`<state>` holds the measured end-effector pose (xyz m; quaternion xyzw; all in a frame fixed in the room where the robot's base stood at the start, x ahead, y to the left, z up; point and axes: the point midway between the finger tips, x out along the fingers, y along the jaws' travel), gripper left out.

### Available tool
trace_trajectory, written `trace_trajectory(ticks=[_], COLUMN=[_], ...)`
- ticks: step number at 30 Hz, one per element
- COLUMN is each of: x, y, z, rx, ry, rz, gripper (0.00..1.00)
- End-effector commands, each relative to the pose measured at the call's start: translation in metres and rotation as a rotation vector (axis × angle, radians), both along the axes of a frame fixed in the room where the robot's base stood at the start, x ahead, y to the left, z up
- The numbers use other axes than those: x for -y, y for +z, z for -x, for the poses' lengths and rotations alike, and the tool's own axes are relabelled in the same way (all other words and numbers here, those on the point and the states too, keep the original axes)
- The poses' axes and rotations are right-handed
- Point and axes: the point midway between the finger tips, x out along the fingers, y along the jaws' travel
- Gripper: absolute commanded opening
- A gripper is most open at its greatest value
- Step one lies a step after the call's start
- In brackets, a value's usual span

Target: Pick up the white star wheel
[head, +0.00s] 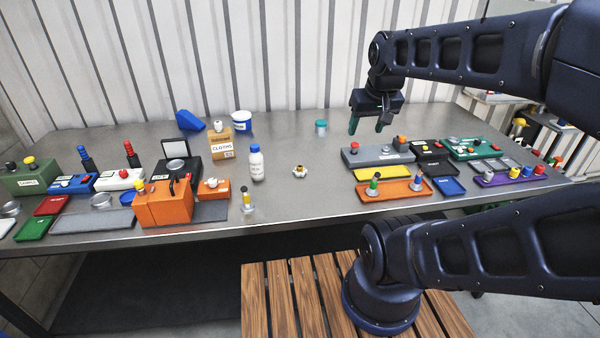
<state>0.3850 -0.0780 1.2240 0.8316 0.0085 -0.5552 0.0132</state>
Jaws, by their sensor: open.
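The white star wheel (298,174) looks like a small white lobed piece with a brass-coloured centre. It lies by itself on the grey table (305,206), right of the white bottle. My gripper (366,127) is open, with its green-tipped fingers pointing down. It hangs in the air to the right of the wheel and higher in the picture, apart from it. Nothing shows between the fingers.
A white bottle with a blue cap (256,163) stands left of the wheel. A grey panel (360,160) and an orange tray (390,194) lie to its right. A teal-lidded jar (321,128) stands behind. The table around the wheel is clear.

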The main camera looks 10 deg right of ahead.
Motion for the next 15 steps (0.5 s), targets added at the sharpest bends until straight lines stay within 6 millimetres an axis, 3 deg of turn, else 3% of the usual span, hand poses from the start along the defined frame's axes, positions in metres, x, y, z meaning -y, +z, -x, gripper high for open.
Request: trace_trajectory(ticks=[15], x=[-0.029], y=[-0.026], z=[-0.096], rx=[-0.133], ry=[0.452], rz=[0.148], gripper=[0.57])
